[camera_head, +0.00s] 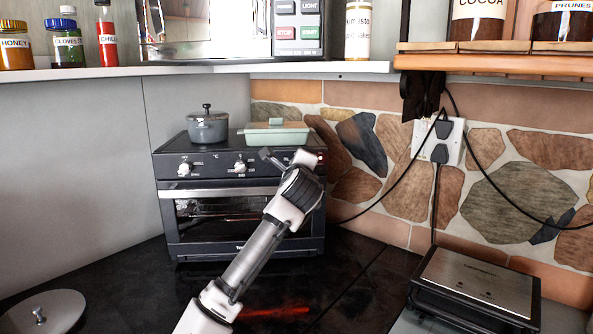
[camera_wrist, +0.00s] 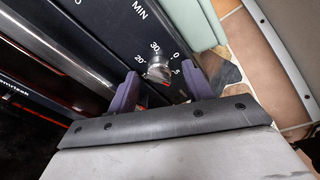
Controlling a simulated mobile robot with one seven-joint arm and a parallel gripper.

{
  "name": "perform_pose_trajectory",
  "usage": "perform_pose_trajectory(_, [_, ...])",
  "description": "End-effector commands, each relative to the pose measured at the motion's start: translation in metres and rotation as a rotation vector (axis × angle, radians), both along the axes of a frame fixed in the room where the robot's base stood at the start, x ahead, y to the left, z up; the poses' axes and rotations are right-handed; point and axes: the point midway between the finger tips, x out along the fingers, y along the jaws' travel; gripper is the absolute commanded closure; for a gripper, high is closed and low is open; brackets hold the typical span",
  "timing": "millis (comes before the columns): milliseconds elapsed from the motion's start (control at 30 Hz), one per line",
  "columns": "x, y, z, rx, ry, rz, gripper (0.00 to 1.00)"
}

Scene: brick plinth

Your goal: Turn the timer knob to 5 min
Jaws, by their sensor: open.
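The timer knob (camera_wrist: 157,70) is a small silver knob on the dark front panel of the toaster oven (camera_head: 235,222). Its dial shows MIN, 30, 20, 0 and 5. A small red mark shows at the knob's lower right edge, away from the 0 and 5; its exact setting is hard to read. My gripper (camera_wrist: 160,73) is open, with one purple finger on each side of the knob; I cannot tell whether they touch it.
Two other knobs (camera_head: 184,169) (camera_head: 239,167) are left on the panel. A grey pot (camera_head: 208,127) and a green dish (camera_head: 274,135) stand on the oven. A black grill (camera_head: 475,288) is at lower right. Cables hang from the wall socket (camera_head: 438,140). Shelves overhang above.

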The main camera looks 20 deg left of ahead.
Motion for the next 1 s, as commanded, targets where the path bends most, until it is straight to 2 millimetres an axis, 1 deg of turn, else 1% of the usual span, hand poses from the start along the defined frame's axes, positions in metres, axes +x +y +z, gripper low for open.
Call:
perform_pose_trajectory(67, [-0.006, -0.003, -0.001, 0.001, -0.002, -0.002, 0.5])
perform_pose_trajectory(167, [-0.02, -0.008, -0.001, 0.001, -0.002, -0.002, 0.5])
perform_pose_trajectory(400, [-0.072, -0.028, 0.005, 0.003, -0.004, -0.001, 0.5])
perform_pose_trajectory(500, [-0.091, -0.036, 0.008, 0.002, -0.003, -0.001, 0.5])
perform_pose_trajectory(600, [-0.107, -0.043, 0.01, 0.003, -0.004, -0.001, 0.5])
perform_pose_trajectory(700, [-0.118, -0.047, 0.013, 0.001, -0.004, -0.001, 0.5])
perform_pose_trajectory(800, [-0.124, -0.049, 0.014, 0.001, -0.002, 0.0, 0.5])
perform_pose_trajectory(1000, [-0.126, -0.05, 0.015, 0.001, -0.001, 0.0, 0.5])
